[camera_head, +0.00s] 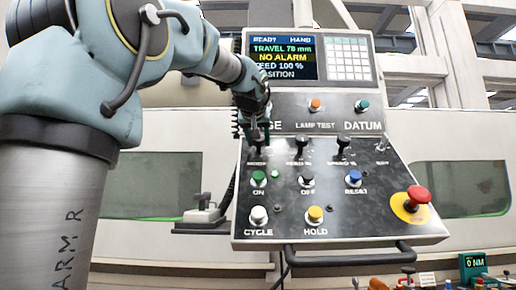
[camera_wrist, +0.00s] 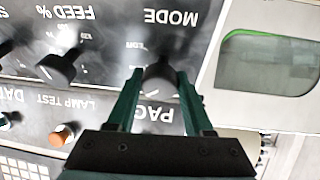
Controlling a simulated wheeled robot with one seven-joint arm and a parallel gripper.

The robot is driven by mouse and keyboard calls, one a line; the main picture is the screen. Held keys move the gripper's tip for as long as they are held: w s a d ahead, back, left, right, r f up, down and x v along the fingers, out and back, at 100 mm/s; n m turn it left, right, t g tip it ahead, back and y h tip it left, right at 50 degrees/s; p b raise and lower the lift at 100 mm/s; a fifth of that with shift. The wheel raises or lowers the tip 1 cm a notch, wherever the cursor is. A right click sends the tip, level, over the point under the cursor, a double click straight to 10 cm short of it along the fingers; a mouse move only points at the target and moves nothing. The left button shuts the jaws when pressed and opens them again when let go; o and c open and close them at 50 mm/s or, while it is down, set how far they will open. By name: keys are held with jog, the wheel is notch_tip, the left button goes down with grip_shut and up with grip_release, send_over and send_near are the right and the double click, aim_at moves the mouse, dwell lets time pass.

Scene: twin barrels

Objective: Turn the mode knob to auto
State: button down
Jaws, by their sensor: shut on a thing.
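The mode knob (camera_wrist: 160,77) is a dark round knob below the MODE label, which appears upside down in the wrist view. My gripper (camera_wrist: 159,84) has its two green fingers on either side of the knob, shut on it. In the head view my gripper (camera_head: 257,132) reaches down onto the left end of the knob row on the control panel (camera_head: 340,215) and covers most of the mode knob. The knob's pointer and position marks are too blurred or hidden to read. The screen (camera_head: 281,58) shows READY and HAND on its top line.
The feed knob (camera_wrist: 62,65) stands beside the mode knob. Push buttons sit below the knob row, with a red emergency stop (camera_head: 418,196) at the right. A black handrail (camera_head: 350,254) runs along the panel's lower edge. An orange lamp test button (camera_head: 315,105) is above.

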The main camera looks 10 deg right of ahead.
jog(key=n+b, duration=0.2)
jog(key=n+y+b, duration=0.1)
jog(key=n+b, duration=0.1)
jog(key=n, duration=0.1)
jog(key=shift+d+f+t+y, duration=0.2)
jog(key=shift+t+y, duration=0.1)
jog(key=shift+r+n+y+b, duration=0.15)
jog(key=shift+n+y+b, duration=0.3)
jog(key=shift+n, duration=1.05)
jog(key=shift+r+n+y+b, duration=0.1)
jog(key=shift+n+y+b, duration=0.35)
jog(key=shift+n, duration=1.05)
jog(key=shift+c, duration=1.7)
grip_release()
jog(key=b+v, duration=0.1)
jog(key=v, duration=1)
jog(key=shift+w, duration=0.15)
